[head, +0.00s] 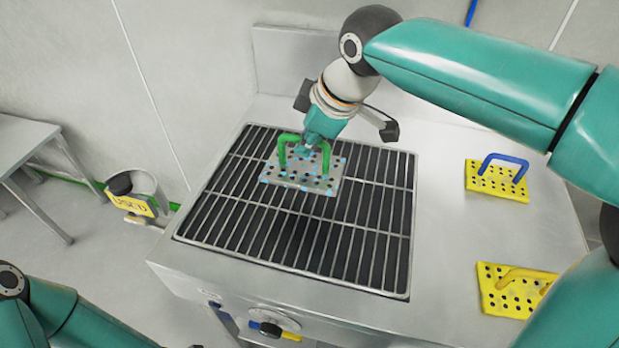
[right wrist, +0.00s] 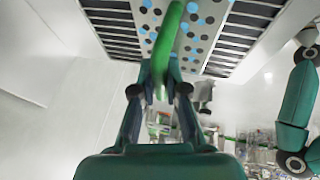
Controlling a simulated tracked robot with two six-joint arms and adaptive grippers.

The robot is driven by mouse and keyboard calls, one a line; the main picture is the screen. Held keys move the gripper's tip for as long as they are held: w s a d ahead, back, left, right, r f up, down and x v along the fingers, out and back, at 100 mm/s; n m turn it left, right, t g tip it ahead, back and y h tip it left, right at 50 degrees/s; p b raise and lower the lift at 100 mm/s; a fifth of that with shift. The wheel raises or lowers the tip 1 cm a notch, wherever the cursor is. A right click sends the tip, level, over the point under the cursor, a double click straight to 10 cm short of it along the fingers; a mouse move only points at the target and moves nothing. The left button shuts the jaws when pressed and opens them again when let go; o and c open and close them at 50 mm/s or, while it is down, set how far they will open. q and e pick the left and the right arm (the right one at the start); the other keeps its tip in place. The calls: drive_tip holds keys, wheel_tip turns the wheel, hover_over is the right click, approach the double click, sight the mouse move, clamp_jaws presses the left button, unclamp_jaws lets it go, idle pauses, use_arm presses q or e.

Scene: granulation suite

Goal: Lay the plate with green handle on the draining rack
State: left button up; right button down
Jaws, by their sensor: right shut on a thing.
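The plate with green handle (head: 303,180) is a grey perforated plate with light blue patches. It is over the draining rack (head: 259,226), toward the rack's back; I cannot tell whether it touches the bars. My right gripper (head: 318,142) is shut on its green handle, which also shows between the fingers in the right wrist view (right wrist: 166,40). The plate looks roughly level. Part of the handle is hidden behind the gripper. My left arm shows at the lower left of the head view, but its gripper is not clearly seen.
A yellow perforated plate with a blue handle (head: 484,180) and one with a yellow handle (head: 494,300) lie on the steel top right of the rack. A bin with a yellow label (head: 133,203) stands left. A steel table (head: 22,137) is farther left.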

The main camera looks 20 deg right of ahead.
sight(312, 171)
wheel_tip(312, 171, down, 9)
drive_tip(key=shift+s+r+b, duration=0.1)
drive_tip(key=shift+r+b, duration=0.1)
drive_tip(key=shift+b, duration=0.25)
drive_tip(key=c, duration=1.2)
unclamp_jaws()
drive_tip(key=shift+r, duration=0.1)
drive_tip(key=p+v, duration=0.1)
drive_tip(key=v, duration=1.1)
